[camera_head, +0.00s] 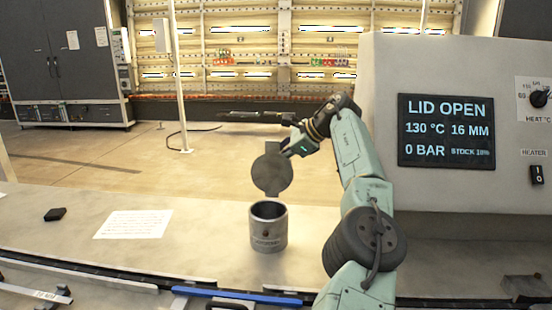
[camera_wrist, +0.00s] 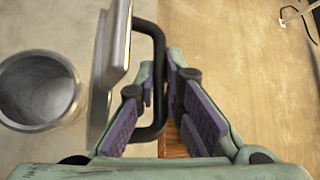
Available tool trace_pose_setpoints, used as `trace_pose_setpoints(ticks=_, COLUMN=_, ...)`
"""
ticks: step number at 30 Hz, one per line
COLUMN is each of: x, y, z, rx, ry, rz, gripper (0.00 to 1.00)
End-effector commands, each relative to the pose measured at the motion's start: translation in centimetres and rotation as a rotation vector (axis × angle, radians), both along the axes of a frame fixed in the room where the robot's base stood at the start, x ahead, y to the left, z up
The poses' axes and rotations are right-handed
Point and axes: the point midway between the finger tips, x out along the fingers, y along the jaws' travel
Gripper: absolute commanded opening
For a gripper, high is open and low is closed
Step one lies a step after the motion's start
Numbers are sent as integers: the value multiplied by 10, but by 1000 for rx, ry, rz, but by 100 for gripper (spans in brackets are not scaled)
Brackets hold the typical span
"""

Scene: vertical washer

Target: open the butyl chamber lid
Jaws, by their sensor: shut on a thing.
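The butyl chamber (camera_head: 267,238) is a grey metal cup on the bench, with its top uncovered. In the wrist view its open mouth (camera_wrist: 38,90) is at the left. The round grey lid (camera_head: 271,175) stands roughly upright above the chamber, its lower edge close to the rim; I cannot tell whether a hinge joins them. In the wrist view the lid (camera_wrist: 118,40) is nearly edge-on, with a black loop handle (camera_wrist: 150,29). My gripper (camera_head: 290,150) is at the lid's right side. Its fingers (camera_wrist: 168,68) are on both sides of the handle bar, shut on it.
The machine housing (camera_head: 450,80) stands at the right, and its screen (camera_head: 446,131) reads "LID OPEN", 130 °C and 0 BAR. A paper sheet (camera_head: 134,224) and a small black object (camera_head: 55,214) lie on the bench at the left. The bench around the chamber is clear.

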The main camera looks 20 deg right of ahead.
Motion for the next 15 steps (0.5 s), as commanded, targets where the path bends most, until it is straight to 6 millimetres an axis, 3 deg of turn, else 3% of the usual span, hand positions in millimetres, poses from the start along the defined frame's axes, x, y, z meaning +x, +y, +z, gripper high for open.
trace_pose_setpoints(ticks=1, x=4, y=-5, z=-8, rx=-6, ry=0, rz=-21, gripper=0)
trace_pose_setpoints(ticks=5, x=4, y=-5, z=-8, rx=-6, ry=0, rz=-21, gripper=0)
trace_pose_setpoints(ticks=6, x=4, y=-5, z=-8, rx=-6, ry=0, rz=-21, gripper=12)
trace_pose_setpoints(ticks=15, x=3, y=-4, z=-7, rx=-6, ry=2, rz=-14, gripper=30)
